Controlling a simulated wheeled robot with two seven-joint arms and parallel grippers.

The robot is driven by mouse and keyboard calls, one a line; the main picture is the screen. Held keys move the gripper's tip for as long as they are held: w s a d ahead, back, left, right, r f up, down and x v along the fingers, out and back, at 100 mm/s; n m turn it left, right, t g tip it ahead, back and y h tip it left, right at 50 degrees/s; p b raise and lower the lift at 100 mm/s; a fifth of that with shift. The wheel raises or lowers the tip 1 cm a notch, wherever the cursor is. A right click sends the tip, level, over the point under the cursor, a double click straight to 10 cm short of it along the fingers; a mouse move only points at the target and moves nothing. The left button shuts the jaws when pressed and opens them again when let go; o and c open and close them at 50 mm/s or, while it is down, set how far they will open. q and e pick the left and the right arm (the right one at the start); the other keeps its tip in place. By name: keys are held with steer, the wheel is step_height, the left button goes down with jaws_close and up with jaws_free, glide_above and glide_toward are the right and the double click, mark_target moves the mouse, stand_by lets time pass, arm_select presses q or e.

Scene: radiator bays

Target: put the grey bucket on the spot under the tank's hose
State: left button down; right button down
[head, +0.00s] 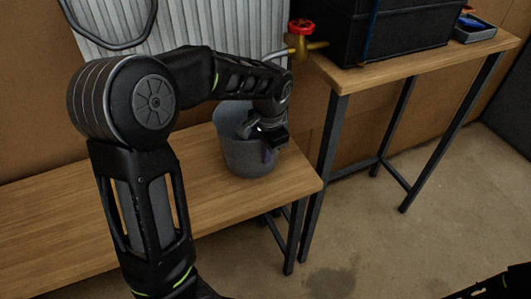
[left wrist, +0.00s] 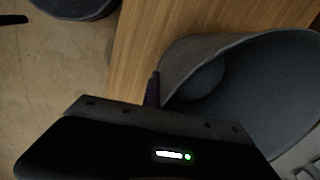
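The grey bucket (head: 235,150) stands upright on the low wooden bench, near its right end. It also shows in the left wrist view (left wrist: 270,85), with its open mouth facing the camera. My left gripper (head: 268,152) is at the right side of the bucket's rim. One dark finger shows against the outside of the wall; the other finger is hidden, so I cannot tell whether they grip the wall. The black tank (head: 400,35) sits on the higher table. A brass tap with a red handle (head: 300,27) and a short grey hose (head: 276,54) point left from it.
The low bench (head: 60,215) is clear left of the bucket. The higher table (head: 430,67) stands close at its right, with a small dark tray (head: 474,30) on it. A ribbed radiator (head: 225,25) is behind. A dark patch (head: 332,281) marks the floor.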

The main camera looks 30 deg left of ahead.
arm_select(q)
steer(key=shift+f, duration=0.2)
steer(key=c, duration=1.6)
jaws_free()
steer(key=shift+c, duration=0.2)
steer(key=shift+r, duration=0.15)
step_height(320, 180, up, 12)
steer(key=d, duration=0.1)
steer(key=shift+s, duration=0.35)
